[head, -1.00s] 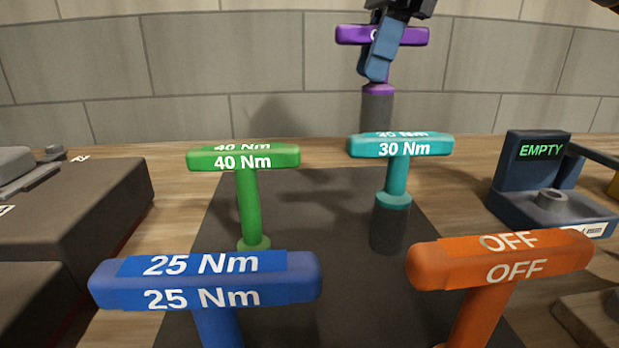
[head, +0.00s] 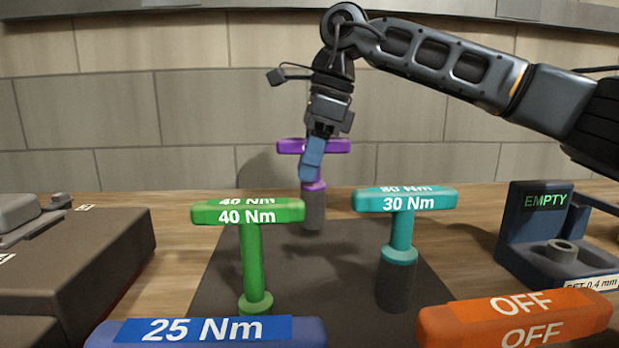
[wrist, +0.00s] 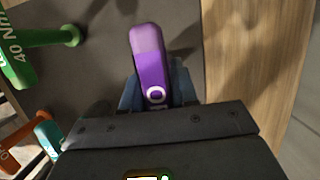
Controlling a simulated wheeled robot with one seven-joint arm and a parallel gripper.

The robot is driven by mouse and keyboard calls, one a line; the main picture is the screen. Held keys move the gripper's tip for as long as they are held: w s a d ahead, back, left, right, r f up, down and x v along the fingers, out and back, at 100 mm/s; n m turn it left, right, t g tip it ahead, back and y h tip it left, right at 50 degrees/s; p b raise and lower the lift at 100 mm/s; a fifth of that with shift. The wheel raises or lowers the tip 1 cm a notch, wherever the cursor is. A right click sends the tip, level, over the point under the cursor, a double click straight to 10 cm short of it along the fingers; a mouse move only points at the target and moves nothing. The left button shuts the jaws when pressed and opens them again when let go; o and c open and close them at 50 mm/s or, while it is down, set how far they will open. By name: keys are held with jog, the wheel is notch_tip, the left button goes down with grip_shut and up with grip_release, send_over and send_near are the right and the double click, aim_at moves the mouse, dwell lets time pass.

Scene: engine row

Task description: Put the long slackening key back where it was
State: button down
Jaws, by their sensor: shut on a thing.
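A purple T-handled key (head: 290,146) with a dark grey cylinder at its lower end is upright over the far end of the dark mat. My gripper (head: 311,160) has its blue fingers shut on the key's crossbar.
On the mat (head: 330,265) stand a green 40 Nm key (head: 252,265), a teal 30 Nm key (head: 402,230), a blue 25 Nm key (head: 120,332) and an orange OFF key (head: 450,325). A blue stand reading EMPTY (head: 525,230) is right. Dark blocks (head: 80,255) lie left. A tiled wall rises behind.

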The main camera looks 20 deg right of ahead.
jog(key=shift+f, duration=1.25)
jog(key=shift+f, duration=0.15)
jog(key=c, duration=0.9)
grip_release()
jog(key=shift+o, duration=0.2)
jog(key=p+v, duration=0.1)
jog(key=v, duration=1.1)
jog(key=shift+d, duration=0.1)
